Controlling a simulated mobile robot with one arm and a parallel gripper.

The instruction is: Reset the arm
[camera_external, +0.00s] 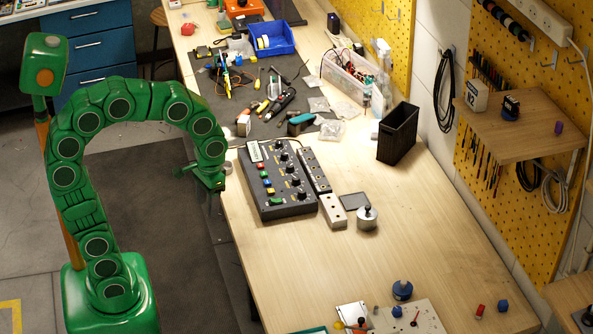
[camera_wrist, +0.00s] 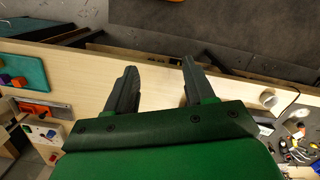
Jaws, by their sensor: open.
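My green arm arches up from its base at the left of the external view and bends down toward the bench's left edge. My gripper (camera_external: 190,171) is at that edge, left of the grey control box (camera_external: 277,182), and is small in this view. In the wrist view my gripper (camera_wrist: 156,80) shows two dark fingers spread apart with nothing between them. Bare wood of the bench (camera_wrist: 75,68) and its edge show behind the fingers.
A black bin (camera_external: 398,133), a blue tray (camera_external: 270,38) and a clear box of tools (camera_external: 350,82) stand farther back. Loose tools lie on a dark mat (camera_external: 215,75). A round metal knob piece (camera_external: 367,219) is right of the control box.

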